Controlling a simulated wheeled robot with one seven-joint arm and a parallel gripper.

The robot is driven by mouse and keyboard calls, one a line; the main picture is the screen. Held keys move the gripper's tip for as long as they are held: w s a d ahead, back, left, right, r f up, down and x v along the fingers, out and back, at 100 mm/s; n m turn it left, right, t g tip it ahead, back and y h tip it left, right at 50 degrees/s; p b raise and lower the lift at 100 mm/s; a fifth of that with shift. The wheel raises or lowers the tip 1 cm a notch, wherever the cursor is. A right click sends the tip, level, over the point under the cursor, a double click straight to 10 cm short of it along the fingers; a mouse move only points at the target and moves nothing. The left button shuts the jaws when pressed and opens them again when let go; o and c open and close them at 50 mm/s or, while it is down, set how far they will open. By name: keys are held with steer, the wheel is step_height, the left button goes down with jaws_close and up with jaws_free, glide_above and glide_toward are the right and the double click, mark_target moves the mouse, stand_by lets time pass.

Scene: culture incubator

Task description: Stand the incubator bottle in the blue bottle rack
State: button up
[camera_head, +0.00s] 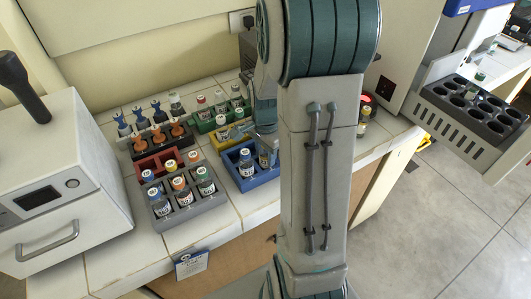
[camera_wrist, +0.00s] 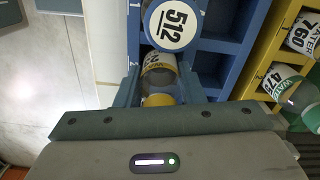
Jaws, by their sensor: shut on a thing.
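One finger lies on each side of the bottle's body. The blue bottle rack (camera_wrist: 225,47) is right beneath and around it, with empty compartments to the right of the bottle. I cannot tell whether the bottle's base rests in a compartment or is just above it. In the head view the blue rack (camera_head: 257,179) is on the tiled bench, partly behind my arm. A second bottle (camera_head: 246,161) stands in its left part.
A grey rack (camera_head: 188,212) and a red rack (camera_head: 152,163) stand left of the blue rack; a yellow rack (camera_head: 219,142) and a green rack (camera_head: 205,126) stand behind. A white device (camera_head: 60,190) fills the left. A black multi-hole tray (camera_head: 477,112) is at right.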

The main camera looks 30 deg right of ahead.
steer(key=shift+f, duration=0.2)
steer(key=shift+f, duration=0.15)
steer(key=o, duration=1)
steer(key=shift+r, duration=0.2)
step_height(320, 180, up, 11)
steer(key=shift+r, duration=0.4)
steer(key=shift+s+a+r, duration=0.15)
steer(key=shift+a+r, duration=0.1)
steer(key=s+a+r+n+t, duration=0.1)
steer(key=s+a+n+t, duration=0.2)
steer(key=s+a+n, duration=0.8)
steer(key=s+n, duration=0.1)
steer(key=n, duration=0.3)
steer(key=shift+s+a+r, duration=0.2)
steer(key=shift+a+r, duration=0.1)
steer(key=shift+r, duration=0.1)
